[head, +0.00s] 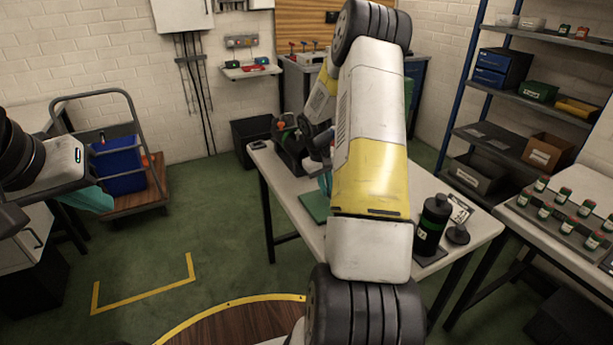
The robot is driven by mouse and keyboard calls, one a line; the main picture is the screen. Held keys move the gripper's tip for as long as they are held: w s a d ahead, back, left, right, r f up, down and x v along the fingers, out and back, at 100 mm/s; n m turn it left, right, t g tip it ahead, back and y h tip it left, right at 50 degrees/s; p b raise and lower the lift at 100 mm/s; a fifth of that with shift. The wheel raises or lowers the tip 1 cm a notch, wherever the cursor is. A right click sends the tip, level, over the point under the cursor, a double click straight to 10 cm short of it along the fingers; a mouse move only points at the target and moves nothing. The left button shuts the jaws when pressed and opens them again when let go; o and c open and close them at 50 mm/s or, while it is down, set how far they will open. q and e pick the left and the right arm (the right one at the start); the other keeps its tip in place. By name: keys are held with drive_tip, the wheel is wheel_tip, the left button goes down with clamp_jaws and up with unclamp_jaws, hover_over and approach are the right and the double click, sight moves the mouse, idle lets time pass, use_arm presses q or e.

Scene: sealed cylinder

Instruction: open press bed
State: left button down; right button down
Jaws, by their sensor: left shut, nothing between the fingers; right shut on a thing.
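A black machine (291,150), which looks like the press, stands at the far left end of the white table (282,187). It has an orange-red part on top, and its right side is covered by my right arm. My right gripper (325,182) is beside the machine, mostly hidden behind my yellow and white forearm. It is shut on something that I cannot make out. The press bed cannot be told apart here. My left gripper (95,200) is shut and empty at the far left, over the floor and well away from the table.
A green mat (314,206) lies on the table. A black cylinder with a green band (432,226) stands near its right end, beside a round black part (458,235). A cart (152,195) with a blue bin stands behind my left gripper. Shelves (520,140) stand at right.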

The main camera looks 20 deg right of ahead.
idle(0.8)
drive_tip(key=a, duration=1.3)
drive_tip(key=shift+s, duration=0.45)
drive_tip(key=c, duration=1.5)
unclamp_jaws()
drive_tip(key=shift+r, duration=0.1)
wheel_tip(320, 180, up, 8)
drive_tip(key=a, duration=0.1)
drive_tip(key=shift+a+f, duration=0.25)
drive_tip(key=shift+a, duration=0.05)
drive_tip(key=shift+s, duration=0.1)
